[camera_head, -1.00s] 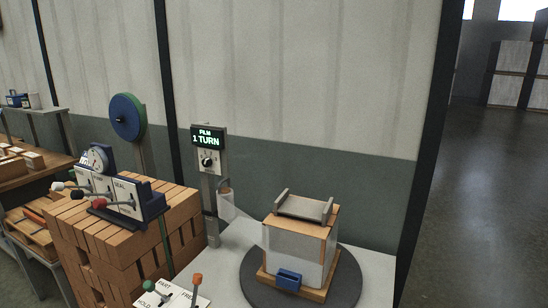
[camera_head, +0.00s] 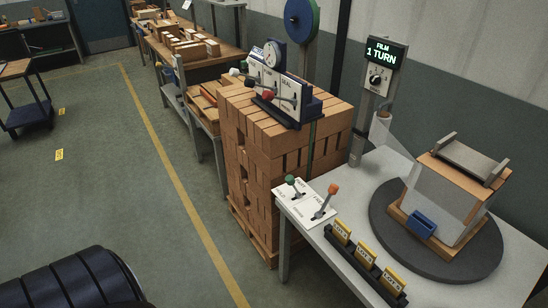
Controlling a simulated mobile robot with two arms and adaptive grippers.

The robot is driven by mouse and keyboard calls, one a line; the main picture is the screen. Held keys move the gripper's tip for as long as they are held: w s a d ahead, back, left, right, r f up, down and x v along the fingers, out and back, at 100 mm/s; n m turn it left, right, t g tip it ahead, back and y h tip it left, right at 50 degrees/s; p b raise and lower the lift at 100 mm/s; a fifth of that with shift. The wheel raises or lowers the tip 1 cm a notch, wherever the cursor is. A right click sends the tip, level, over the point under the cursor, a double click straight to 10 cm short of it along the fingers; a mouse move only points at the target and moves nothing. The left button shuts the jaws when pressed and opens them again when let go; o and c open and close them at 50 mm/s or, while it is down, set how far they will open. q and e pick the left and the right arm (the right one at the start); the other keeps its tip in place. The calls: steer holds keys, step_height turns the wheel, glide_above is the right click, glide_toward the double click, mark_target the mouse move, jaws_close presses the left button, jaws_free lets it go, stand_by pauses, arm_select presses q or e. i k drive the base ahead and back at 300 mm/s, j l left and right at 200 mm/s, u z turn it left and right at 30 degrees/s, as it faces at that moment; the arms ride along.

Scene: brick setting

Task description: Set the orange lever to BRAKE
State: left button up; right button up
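The orange lever (camera_head: 333,188) stands on a white labelled plate (camera_head: 294,207) at the near left corner of the pale table (camera_head: 345,228). Its knob leans up and to the right from its slot. A green-knobbed lever (camera_head: 290,180) stands to its left on the same plate. The labels are too small to read surely, so I cannot tell from them which setting the orange lever is at. Neither of my grippers is in view.
A dark round turntable (camera_head: 385,225) carries a wrapped brick stack (camera_head: 440,196) on the right. A display post reading FILM 1 TURN (camera_head: 384,52) stands behind. Yellow tags (camera_head: 365,253) line the table's front. A brick pile (camera_head: 265,150) stands left; open floor lies beyond.

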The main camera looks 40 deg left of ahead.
mark_target(333, 188)
steer(key=u, duration=0.75)
steer(key=i+j, duration=0.3)
steer(key=j, duration=0.15)
steer(key=i+j, duration=0.25)
steer(key=j, duration=0.15)
steer(key=i+j+z, duration=0.1)
steer(key=i+j, duration=0.2)
steer(key=j, duration=0.15)
steer(key=z, duration=1.2)
